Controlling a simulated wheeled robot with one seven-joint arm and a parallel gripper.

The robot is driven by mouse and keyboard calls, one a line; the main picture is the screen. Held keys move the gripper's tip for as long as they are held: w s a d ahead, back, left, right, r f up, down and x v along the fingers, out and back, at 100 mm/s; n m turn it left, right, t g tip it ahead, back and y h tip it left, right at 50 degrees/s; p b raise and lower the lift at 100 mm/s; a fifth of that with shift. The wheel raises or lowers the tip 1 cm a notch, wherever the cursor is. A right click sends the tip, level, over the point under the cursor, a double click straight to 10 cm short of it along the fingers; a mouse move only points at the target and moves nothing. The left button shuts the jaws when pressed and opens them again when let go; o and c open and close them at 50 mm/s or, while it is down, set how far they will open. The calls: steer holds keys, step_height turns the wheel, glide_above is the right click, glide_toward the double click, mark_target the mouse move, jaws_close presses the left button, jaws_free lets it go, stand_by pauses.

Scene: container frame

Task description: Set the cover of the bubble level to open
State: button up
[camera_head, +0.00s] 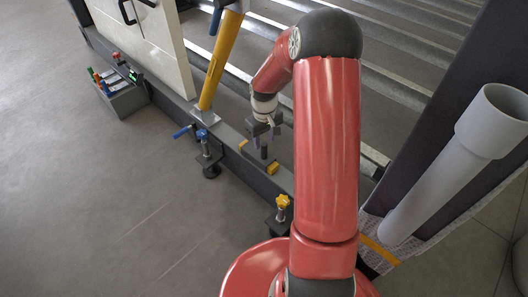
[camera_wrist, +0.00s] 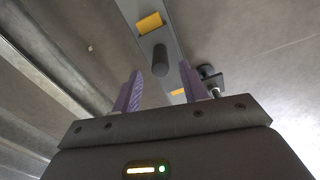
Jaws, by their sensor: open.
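A dark upright post (camera_head: 264,152) stands on the grey frame beam between two yellow blocks, the nearer one (camera_head: 272,169) and the farther one (camera_head: 243,145). This looks like the bubble level with its cover, but no vial shows and I cannot tell the cover's state. My gripper (camera_head: 266,134) is above the beam, close to the post. In the wrist view its two purple fingers (camera_wrist: 164,82) are spread apart with nothing held. The post (camera_wrist: 160,62) appears beyond the fingertips, roughly between them, and apart from both.
A yellow strut (camera_head: 219,65) rises behind. A grey tool box (camera_head: 121,98) is at left, a grey pipe (camera_head: 437,175) at right.

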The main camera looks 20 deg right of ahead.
mark_target(264, 150)
step_height(264, 150, down, 6)
steer(key=shift+f+b, duration=0.1)
steer(key=shift+b, duration=0.5)
steer(key=shift+c, duration=0.2)
jaws_close()
